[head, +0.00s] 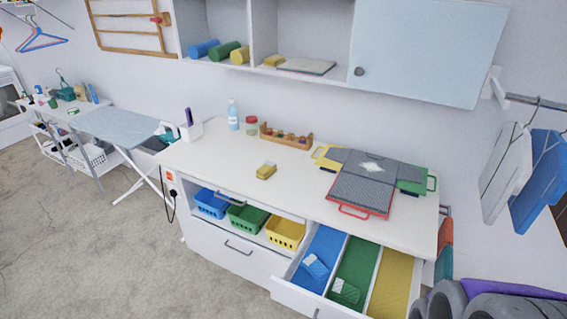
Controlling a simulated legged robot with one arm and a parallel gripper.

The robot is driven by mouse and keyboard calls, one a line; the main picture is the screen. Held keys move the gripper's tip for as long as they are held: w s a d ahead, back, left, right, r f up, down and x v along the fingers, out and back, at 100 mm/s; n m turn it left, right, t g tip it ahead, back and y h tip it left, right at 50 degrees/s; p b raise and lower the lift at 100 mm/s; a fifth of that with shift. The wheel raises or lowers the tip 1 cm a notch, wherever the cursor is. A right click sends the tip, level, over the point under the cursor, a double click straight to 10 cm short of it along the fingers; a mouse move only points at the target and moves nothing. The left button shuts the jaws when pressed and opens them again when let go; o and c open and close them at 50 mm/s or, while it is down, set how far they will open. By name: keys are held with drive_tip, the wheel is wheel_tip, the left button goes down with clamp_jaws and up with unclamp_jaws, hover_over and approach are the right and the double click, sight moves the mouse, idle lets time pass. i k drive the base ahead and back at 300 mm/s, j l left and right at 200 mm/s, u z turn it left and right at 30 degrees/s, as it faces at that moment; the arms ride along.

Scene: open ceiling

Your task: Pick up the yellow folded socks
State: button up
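A small yellow folded bundle (266,171), which looks like the folded socks, lies on the white countertop (215,160), left of its middle. It has clear counter around it. My gripper is not in view, so its state and its distance from the socks do not show.
An open drawer below has blue (323,245), green (355,262) and yellow (392,285) compartments; folded items lie in the blue and green ones. Coloured baskets (285,234) sit on a shelf. Folding boards (362,190) cover the counter's right. A wooden rack (286,137) stands behind. Floor is clear at left.

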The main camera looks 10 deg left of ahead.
sight(268, 168)
drive_tip(key=i+j+z, duration=0.15)
drive_tip(key=j+z, duration=0.15)
drive_tip(key=z, duration=0.15)
drive_tip(key=j+z, duration=0.35)
drive_tip(key=z, duration=0.15)
drive_tip(key=j+z, duration=0.55)
drive_tip(key=j, duration=0.35)
drive_tip(key=j+z, duration=0.1)
drive_tip(key=j, duration=0.4)
drive_tip(key=k+j+z, duration=0.1)
drive_tip(key=j, duration=0.35)
drive_tip(key=k+j+z, duration=0.1)
drive_tip(key=j, duration=0.35)
drive_tip(key=k+j+z, duration=0.1)
drive_tip(key=j, duration=0.35)
drive_tip(key=k+j+z, duration=0.1)
drive_tip(key=j, duration=0.35)
drive_tip(key=k+j, duration=0.15)
drive_tip(key=j, duration=0.3)
drive_tip(key=k+j, duration=0.1)
drive_tip(key=j, duration=0.35)
drive_tip(key=k+j, duration=0.15)
drive_tip(key=j, duration=0.3)
